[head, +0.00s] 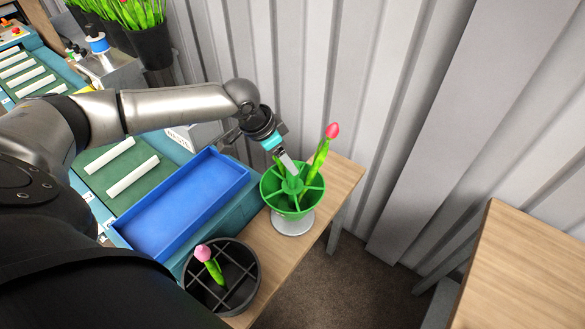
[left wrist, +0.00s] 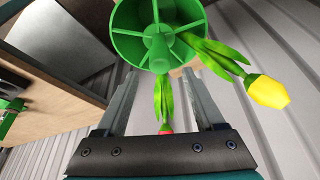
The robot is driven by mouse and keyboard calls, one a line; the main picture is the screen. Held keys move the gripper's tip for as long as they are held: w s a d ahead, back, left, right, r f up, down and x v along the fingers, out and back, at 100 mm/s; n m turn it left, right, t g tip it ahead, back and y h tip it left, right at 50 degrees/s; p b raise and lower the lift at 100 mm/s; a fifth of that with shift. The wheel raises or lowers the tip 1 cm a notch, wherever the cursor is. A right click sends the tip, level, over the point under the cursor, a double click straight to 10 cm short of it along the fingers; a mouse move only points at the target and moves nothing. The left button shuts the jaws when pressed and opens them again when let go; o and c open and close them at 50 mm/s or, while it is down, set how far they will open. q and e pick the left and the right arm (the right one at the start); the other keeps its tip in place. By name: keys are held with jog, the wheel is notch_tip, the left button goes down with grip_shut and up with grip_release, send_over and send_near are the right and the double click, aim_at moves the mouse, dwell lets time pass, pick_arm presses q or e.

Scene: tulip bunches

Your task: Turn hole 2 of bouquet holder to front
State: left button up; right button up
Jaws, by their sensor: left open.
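The green bouquet holder (head: 266,196) is a round cup divided by spokes around a central hub. It sits on a pale round base (head: 292,225) on a wooden table. A tulip with a pink-red head (head: 332,130) leans out of its far right side. In the left wrist view the holder (left wrist: 128,45) is at the top, with a yellow tulip (left wrist: 268,91) leaning right and another green stem (left wrist: 163,98) with a red head pointing down. My left gripper (head: 293,168) is open, close above the holder's hub; contact is unclear. No hole numbers are visible. My right gripper is not in view.
A dark divided pot (head: 249,290) with one pink tulip (head: 203,253) stands nearer on the table. A blue tray (head: 180,205) lies left of the holder. A corrugated wall (head: 370,90) rises behind, and another wooden table (head: 530,270) stands at right.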

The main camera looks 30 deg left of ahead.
pick_arm(q)
send_over(292, 190)
jog(key=w, duration=0.1)
jog(key=f, duration=0.5)
jog(key=shift+a+f, duration=0.2)
jog(key=shift+a, duration=0.05)
grip_shut()
dwell(1.0)
